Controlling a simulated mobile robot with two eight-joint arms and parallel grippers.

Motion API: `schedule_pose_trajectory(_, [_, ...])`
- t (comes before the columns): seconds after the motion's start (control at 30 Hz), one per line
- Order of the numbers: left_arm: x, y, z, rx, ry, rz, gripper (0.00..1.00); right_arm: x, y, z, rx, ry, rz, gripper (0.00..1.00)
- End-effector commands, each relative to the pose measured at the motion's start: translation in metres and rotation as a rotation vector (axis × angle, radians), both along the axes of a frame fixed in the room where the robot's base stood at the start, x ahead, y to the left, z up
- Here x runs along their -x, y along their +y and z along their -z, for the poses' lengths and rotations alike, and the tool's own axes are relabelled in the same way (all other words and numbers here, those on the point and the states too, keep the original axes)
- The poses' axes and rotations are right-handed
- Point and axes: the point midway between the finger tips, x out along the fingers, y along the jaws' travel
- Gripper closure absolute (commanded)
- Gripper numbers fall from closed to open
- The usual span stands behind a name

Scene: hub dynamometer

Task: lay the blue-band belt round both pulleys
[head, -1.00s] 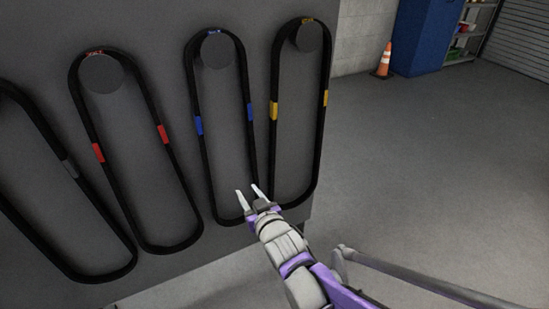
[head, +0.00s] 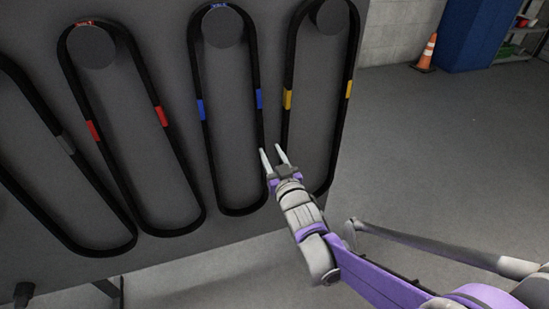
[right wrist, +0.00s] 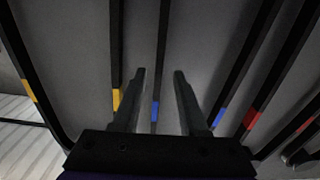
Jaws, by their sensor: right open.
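The blue-band belt (head: 202,150) is a long black loop with blue marks. It hangs from a round peg (head: 222,28) on an upright grey board. My right gripper (head: 273,151) is open and empty, its fingertips by the lower part of the belt's right strand. In the right wrist view, one blue-marked strand (right wrist: 156,95) shows between the fingers of my right gripper (right wrist: 158,72); the other lies right of them. Whether the strand is really between the fingers in depth I cannot tell. My left gripper and the two pulleys are not in view.
The yellow-band belt (head: 286,120) hangs close on the right, and its lower end is partly hidden by my gripper. The red-band belt (head: 80,95) and a grey-band belt (head: 50,120) hang on the left. Open floor lies to the right, with a traffic cone (head: 427,55) far back.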

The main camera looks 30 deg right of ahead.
Motion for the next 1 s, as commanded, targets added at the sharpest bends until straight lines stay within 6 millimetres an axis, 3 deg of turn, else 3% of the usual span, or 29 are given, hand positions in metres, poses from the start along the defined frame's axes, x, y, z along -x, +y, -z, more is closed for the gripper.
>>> schedule_pose_trajectory(0.6, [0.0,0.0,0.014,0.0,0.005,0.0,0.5,-0.072,-0.017,0.0,0.0,0.001,0.0,0.57])
schedule_pose_trajectory(1.0, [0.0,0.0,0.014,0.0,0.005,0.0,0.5,-0.093,-0.022,0.0,0.001,0.001,0.0,0.57])
